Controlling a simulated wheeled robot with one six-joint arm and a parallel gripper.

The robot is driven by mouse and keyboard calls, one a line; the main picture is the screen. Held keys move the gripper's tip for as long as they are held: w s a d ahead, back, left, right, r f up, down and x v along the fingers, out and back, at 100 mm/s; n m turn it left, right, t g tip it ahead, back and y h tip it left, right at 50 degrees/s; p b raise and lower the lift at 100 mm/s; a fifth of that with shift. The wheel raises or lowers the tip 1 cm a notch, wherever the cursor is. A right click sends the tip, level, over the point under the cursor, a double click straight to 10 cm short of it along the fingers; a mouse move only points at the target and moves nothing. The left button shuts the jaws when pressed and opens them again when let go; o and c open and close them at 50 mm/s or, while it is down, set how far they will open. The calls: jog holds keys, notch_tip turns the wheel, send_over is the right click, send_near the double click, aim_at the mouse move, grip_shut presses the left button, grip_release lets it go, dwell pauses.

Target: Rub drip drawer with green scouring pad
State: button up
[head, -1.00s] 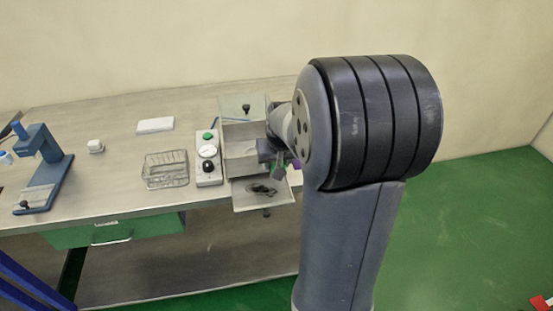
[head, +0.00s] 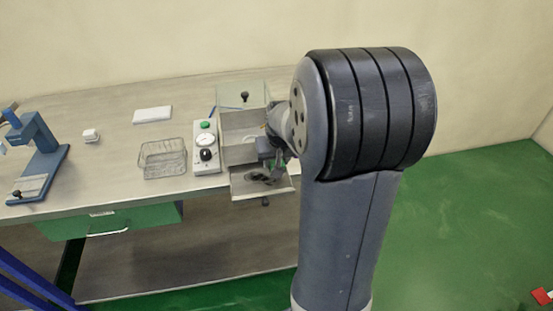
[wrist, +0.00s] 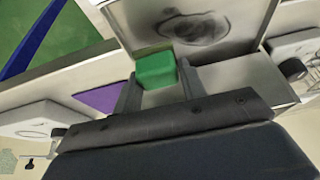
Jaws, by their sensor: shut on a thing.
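The drip drawer (head: 240,186) sticks out from the front of the grey box unit on the bench. A dark smudge (wrist: 185,27) marks its pale floor in the wrist view. My gripper (wrist: 158,80) is shut on the green scouring pad (wrist: 154,69), a small green block between its two fingers. The pad is beside the smudge, over the drawer; I cannot tell whether it touches the floor. In the head view my gripper (head: 272,165) is at the drawer, and my arm hides the drawer's right side.
A control box (head: 206,155) with a green button and gauge stands left of the unit. A wire basket (head: 162,159), a white slab (head: 152,114) and a blue press (head: 41,150) stand farther left. A purple patch (wrist: 98,97) shows in the wrist view.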

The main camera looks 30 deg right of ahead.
aim_at(241, 175)
jog(key=shift+f+b, duration=0.5)
jog(key=shift+f, duration=0.15)
jog(key=shift+w+a+r, duration=0.1)
jog(key=shift+w+a, duration=0.15)
jog(key=shift+a, duration=0.55)
jog(key=shift+w+a+r, duration=0.1)
jog(key=shift+w+a, duration=0.1)
jog(key=shift+a, duration=0.6)
jog(key=shift+w+a+f+b, duration=0.15)
jog(key=shift+w+a, duration=0.15)
jog(key=shift+a, duration=0.75)
jog(key=shift+w+a+f+b, duration=0.15)
jog(key=shift+w+a, duration=0.15)
jog(key=shift+a, duration=0.8)
jog(key=shift+w+a+f+b, duration=0.15)
jog(key=shift+w+a, duration=0.15)
jog(key=shift+a, duration=0.75)
jog(key=shift+d, duration=0.1)
